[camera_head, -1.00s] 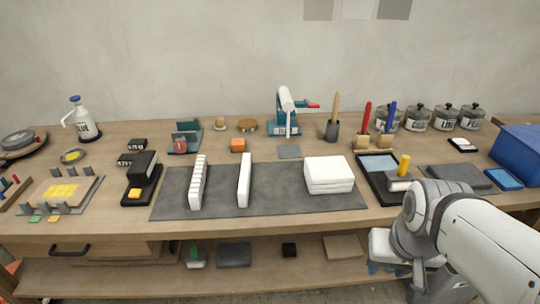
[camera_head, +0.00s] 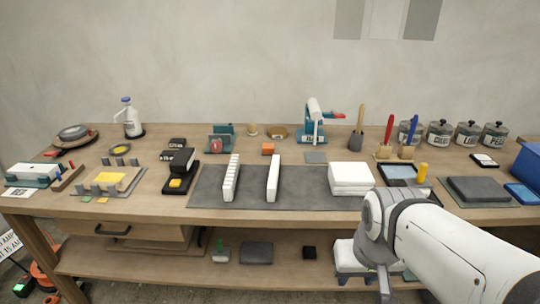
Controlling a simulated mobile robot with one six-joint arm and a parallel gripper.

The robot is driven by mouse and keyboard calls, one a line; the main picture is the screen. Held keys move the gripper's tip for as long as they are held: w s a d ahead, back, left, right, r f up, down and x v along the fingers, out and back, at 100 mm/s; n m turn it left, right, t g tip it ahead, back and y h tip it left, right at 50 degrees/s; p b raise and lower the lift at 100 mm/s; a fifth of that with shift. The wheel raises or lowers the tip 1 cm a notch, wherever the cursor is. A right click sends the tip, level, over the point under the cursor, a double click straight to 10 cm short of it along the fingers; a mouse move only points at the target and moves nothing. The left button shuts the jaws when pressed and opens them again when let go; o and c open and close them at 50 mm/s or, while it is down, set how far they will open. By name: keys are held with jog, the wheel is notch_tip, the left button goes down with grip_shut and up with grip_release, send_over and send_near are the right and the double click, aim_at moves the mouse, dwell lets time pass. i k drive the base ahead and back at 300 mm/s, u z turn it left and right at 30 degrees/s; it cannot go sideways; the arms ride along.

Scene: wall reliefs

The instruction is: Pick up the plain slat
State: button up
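The plain slat (camera_head: 273,178) is a smooth white upright bar on the dark grey mat (camera_head: 310,202) on the workbench. Left of it on the same mat stands a similar white slat with notches (camera_head: 231,178). My gripper (camera_head: 384,284) shows only in part at the lower right, below my white arm and in front of the bench, well to the right of the slat and apart from it. Its fingers are too small and unclear to tell whether they are open.
A stack of white blocks (camera_head: 351,177) stands at the mat's right end. A black stamp-like tool (camera_head: 181,168) is left of the mat. A black tray with a blue pad (camera_head: 400,172) lies to the right. The mat is clear between the plain slat and the white stack.

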aim_at(272, 187)
jog(key=i, duration=1)
jog(key=u, duration=0.05)
